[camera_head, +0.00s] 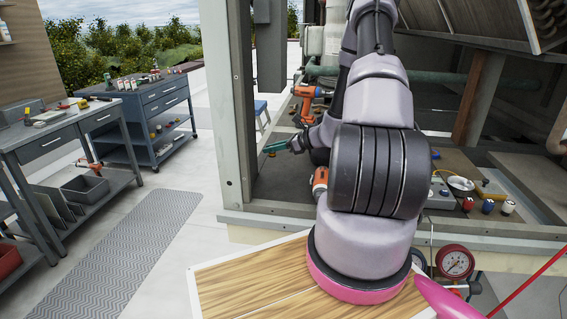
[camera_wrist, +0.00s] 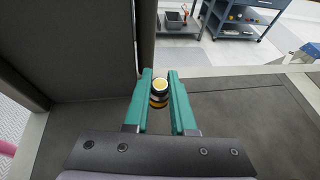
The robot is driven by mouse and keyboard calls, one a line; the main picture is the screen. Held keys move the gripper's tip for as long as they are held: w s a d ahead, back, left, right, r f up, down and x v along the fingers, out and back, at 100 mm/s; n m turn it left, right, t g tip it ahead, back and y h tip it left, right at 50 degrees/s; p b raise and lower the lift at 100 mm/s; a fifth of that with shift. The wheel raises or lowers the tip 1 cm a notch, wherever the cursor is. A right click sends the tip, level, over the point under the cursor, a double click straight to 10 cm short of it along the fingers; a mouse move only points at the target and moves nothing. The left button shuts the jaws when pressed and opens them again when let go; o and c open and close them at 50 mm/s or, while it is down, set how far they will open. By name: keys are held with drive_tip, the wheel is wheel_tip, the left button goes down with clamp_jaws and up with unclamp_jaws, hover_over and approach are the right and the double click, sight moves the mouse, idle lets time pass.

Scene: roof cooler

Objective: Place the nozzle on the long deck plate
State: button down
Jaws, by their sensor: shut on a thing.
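My gripper (camera_wrist: 158,78) has teal fingers closed around a small round nozzle (camera_wrist: 159,88) with a pale yellow top and dark and yellow bands. The nozzle sits between the fingertips in the wrist view, above a dark grey deck plate (camera_wrist: 225,120). In the head view my gripper (camera_head: 276,147) reaches to the left over the dark deck plate (camera_head: 275,183) inside the cooler housing. The nozzle is too small there to make out clearly. I cannot tell whether this plate is the long one, or how high the nozzle is above it.
An orange drill (camera_head: 308,93) stands behind my gripper, and another orange tool (camera_head: 320,183) is beside my arm. A metal post (camera_head: 228,90) rises at the housing's left corner. Small capped items (camera_head: 487,206) and a white bowl (camera_head: 460,184) are at right. The deck near my gripper looks clear.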

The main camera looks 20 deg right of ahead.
sight(272, 171)
drive_tip(key=shift+f, duration=2.95)
drive_tip(key=shift+f, duration=0.15)
drive_tip(key=c, duration=0.7)
unclamp_jaws()
drive_tip(key=shift+c, duration=0.2)
